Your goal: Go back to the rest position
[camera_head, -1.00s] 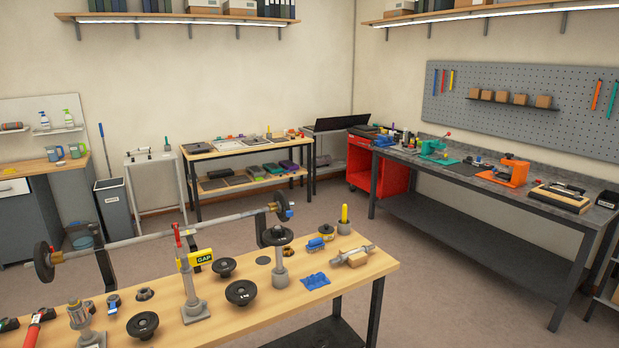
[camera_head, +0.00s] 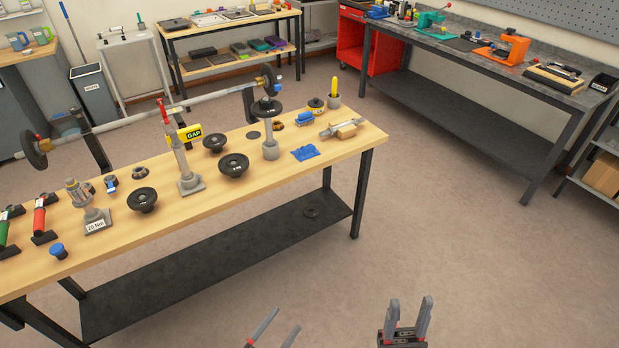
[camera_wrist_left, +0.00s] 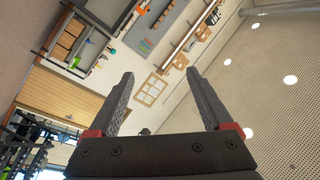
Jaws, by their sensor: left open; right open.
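My left gripper (camera_head: 277,328) shows at the bottom edge of the head view, its two grey fingers apart and nothing between them. In the left wrist view the same gripper (camera_wrist_left: 160,95) is open and empty, pointing toward the wall shelves and ceiling. My right gripper (camera_head: 410,310) is at the bottom, to the right of the left one, with its fingers upright, apart and empty. Both grippers are over the floor area in front of the wooden workbench (camera_head: 330,150) and touch nothing visible.
The workbench carries a long barbell (camera_head: 140,118) on stands, black weight plates (camera_head: 233,165), a yellow GAP sign (camera_head: 190,133) and a blue piece (camera_head: 305,153). A long grey bench (camera_head: 480,110) stands at the back right. The floor (camera_head: 450,240) between is clear.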

